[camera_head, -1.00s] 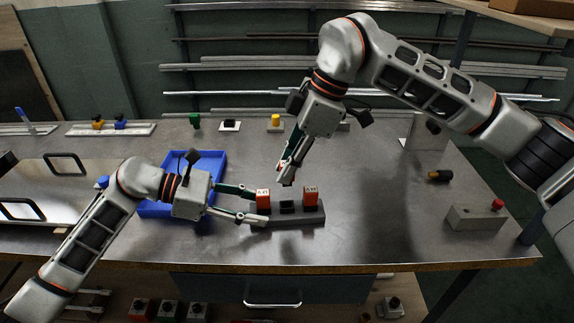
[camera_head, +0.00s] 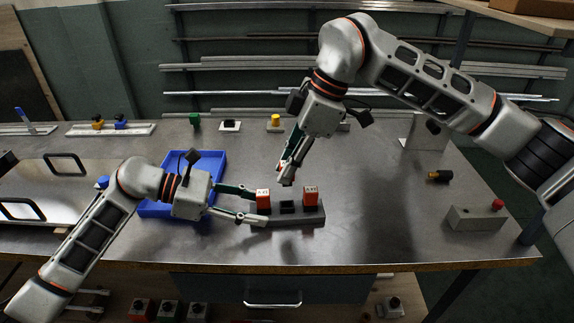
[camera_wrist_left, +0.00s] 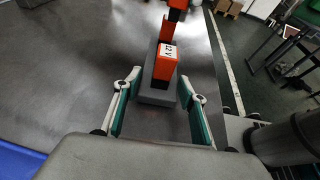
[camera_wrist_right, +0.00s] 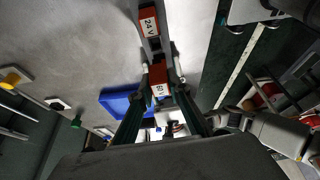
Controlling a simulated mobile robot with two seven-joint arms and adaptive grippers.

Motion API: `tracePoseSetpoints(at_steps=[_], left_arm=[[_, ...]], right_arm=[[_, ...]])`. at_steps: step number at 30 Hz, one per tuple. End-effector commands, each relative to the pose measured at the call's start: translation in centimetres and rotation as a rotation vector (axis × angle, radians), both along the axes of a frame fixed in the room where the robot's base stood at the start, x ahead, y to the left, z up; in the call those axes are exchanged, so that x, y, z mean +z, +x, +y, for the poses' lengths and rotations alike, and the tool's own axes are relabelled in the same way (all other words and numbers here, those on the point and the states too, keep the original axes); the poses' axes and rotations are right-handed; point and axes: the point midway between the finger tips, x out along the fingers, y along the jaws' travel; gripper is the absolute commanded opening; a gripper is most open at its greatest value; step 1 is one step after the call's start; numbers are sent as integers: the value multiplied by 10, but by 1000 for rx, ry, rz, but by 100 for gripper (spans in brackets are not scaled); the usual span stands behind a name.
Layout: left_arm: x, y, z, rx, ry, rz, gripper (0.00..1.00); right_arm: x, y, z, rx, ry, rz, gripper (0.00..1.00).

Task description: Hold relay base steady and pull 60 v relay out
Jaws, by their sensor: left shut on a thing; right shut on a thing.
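The grey relay base (camera_head: 297,220) sits on the steel table. A 12 V relay (camera_wrist_left: 164,66) stands in its left end and a 24 V relay (camera_wrist_right: 149,22) in its right end; between them a black socket (camera_head: 287,206) shows empty. My left gripper (camera_head: 250,207) is shut on the base's left end, one finger either side. My right gripper (camera_head: 287,178) is above the middle socket, shut on an orange relay (camera_wrist_right: 160,73), apart from the base. Its label is hard to read; it is likely the 60 V one. In the head view my fingers mostly hide it.
A blue tray (camera_head: 152,209) lies behind my left gripper. A grey box with a red button (camera_head: 475,217) and a black-and-yellow part (camera_head: 439,176) are at the right. Small coloured fixtures line the back.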

Motion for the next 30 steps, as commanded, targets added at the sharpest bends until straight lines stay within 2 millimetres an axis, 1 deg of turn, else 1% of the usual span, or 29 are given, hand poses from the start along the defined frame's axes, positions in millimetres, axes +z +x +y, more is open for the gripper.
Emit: tracePoseSetpoints(at_steps=[1, 2, 3, 4, 13, 17, 20, 30], left_arm=[[1, 0, 0, 1, -1, -1, 14], [1, 0, 0, 1, -1, -1, 44], [1, 0, 0, 0, -1, -1, 54], [1, 0, 0, 0, -1, -1, 61], [0, 0, 0, 0, 0, 0, 61], [2, 0, 5, 1, 0, -1, 61], [6, 0, 17, 2, 3, -3, 61], [32, -2, 79, 3, 4, -2, 61]], right_arm=[[0, 0, 0, 0, 0, 0, 0], [0, 0, 0, 0, 0, 0, 0], [0, 0, 0, 0, 0, 0, 0], [0, 0, 0, 0, 0, 0, 0], [0, 0, 0, 0, 0, 0, 0], [0, 0, 0, 0, 0, 0, 0], [0, 0, 0, 0, 0, 0, 0], [0, 0, 0, 0, 0, 0, 0]])
